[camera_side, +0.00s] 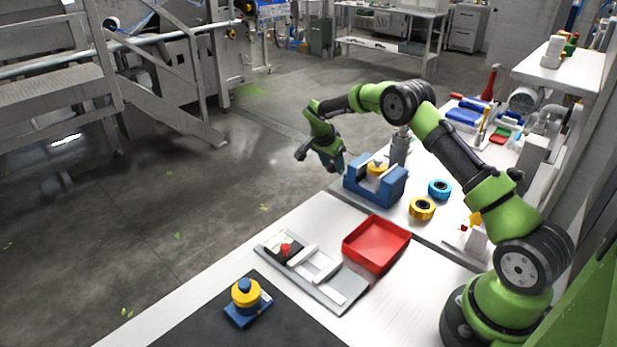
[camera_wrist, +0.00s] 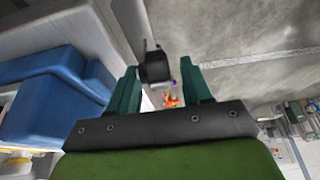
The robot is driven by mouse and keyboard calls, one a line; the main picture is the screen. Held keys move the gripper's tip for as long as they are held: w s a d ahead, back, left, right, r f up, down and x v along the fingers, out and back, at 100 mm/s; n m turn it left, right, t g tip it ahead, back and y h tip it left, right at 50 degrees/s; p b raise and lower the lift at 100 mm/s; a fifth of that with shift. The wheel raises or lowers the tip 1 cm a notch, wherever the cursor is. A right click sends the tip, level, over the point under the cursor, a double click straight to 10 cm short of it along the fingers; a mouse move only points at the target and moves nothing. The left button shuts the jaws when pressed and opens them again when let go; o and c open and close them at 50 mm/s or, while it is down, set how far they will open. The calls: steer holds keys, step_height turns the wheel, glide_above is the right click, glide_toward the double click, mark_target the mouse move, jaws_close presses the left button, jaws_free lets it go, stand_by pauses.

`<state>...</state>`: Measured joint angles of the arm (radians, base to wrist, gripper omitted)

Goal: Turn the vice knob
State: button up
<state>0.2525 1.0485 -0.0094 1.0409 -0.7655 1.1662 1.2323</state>
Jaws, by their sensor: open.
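The blue vice (camera_side: 388,187) stands on the far bench in the side view, a yellow piece (camera_side: 377,169) between its jaws. Its blue body (camera_wrist: 60,95) fills the left of the wrist view. A dark knob-like part with a thin bar, apparently the vice knob (camera_wrist: 155,68), shows between my fingertips in the wrist view. My gripper (camera_wrist: 158,72) is open, its two teal fingers on either side of that part in the picture. I cannot tell whether they touch it. In the side view my gripper (camera_side: 339,163) is at the vice's left end, and the knob is not clearly visible.
A grey cylinder (camera_side: 399,150) stands behind the vice. A blue ring (camera_side: 439,187) and a yellow ring (camera_side: 422,208) lie to its right. A red tray (camera_side: 350,245) and a grey slide fixture (camera_side: 333,294) are in front. Open floor lies left of the bench.

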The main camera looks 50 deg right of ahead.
jaws_close()
steer(key=shift+a+h, duration=0.1)
steer(key=shift+h, duration=0.2)
steer(key=h, duration=0.4)
steer(key=shift+a+f, duration=0.1)
steer(key=shift+a, duration=0.25)
steer(key=h, duration=0.6)
steer(key=shift+a+f, duration=0.2)
steer(key=shift+f, duration=0.05)
steer(key=shift+h, duration=0.3)
jaws_free()
